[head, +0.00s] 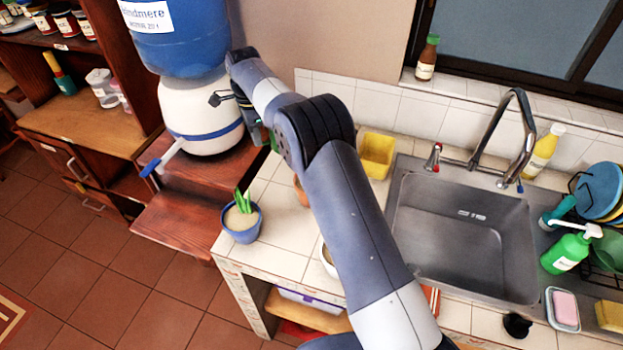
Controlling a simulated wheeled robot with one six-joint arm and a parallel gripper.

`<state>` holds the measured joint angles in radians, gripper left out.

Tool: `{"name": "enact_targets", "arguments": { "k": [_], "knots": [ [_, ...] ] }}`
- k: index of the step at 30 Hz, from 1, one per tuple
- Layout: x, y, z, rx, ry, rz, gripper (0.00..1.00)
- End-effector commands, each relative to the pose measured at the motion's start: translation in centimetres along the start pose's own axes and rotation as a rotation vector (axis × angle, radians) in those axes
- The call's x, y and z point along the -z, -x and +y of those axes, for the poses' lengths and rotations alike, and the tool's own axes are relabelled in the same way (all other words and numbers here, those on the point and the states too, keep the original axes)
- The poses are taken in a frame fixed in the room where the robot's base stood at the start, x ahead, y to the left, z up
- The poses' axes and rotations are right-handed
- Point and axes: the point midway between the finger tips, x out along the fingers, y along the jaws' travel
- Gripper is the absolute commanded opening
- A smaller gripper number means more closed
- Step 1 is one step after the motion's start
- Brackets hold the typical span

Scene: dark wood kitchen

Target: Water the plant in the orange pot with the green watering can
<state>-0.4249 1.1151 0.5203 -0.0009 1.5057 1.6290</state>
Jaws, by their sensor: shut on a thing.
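My arm reaches up and left across the counter. My gripper (243,100) is at the front of the white and blue water dispenser, mostly hidden by my own wrist. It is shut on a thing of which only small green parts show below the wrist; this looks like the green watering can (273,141). Its spout and handle cannot be made out. A sliver of an orange-brown pot (301,190) shows at the left edge of my arm; its plant is hidden. A blue pot (241,222) with a green plant stands at the counter's left corner.
The water dispenser (203,115) stands on a stepped wooden stand (180,215). A whitish pot (328,262) is partly behind my arm. A yellow container (377,155) stands near the sink (462,240). Bottles and dishes crowd the right. Tiles are bare around the blue pot.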

Motion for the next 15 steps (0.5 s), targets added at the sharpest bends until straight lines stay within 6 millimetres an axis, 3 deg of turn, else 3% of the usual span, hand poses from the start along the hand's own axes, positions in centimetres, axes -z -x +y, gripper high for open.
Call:
{"name": "enact_targets", "arguments": {
  "k": [6,15],
  "knots": [
    [-6.5,-2.2,-0.5,-0.002,-0.12,0.001,0.0],
    [-15.3,-6.2,0.5,-0.001,-0.286,0.001,0.0]
  ]
}}
